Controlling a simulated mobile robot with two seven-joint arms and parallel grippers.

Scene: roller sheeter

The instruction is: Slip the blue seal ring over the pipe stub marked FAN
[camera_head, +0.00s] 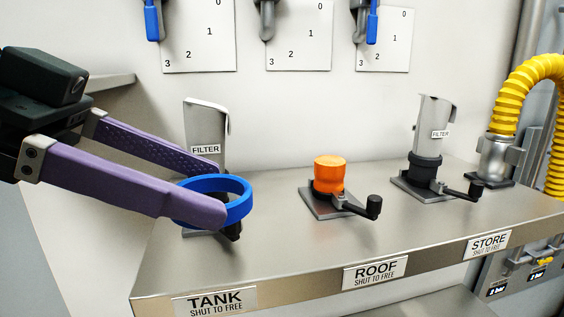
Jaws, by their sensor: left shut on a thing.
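The blue seal ring (239,207) is held between the purple fingers of my left gripper (214,190), which reaches in from the left. The ring lies roughly flat above the TANK end of the steel shelf. A grey upright piece labelled FILTER (206,125) stands at this spot. Its lower part is hidden by the ring and fingers, and I cannot tell whether the ring is around it or in front of it. No pipe stub marked FAN can be read in the view. My right gripper is not in view.
On the steel shelf (285,245), an orange-capped stub (328,174) with a black-knobbed lever stands at ROOF. Another FILTER piece (432,125) stands at STORE, beside a yellow hose (520,78). White numbered plates (299,40) with handles hang on the wall.

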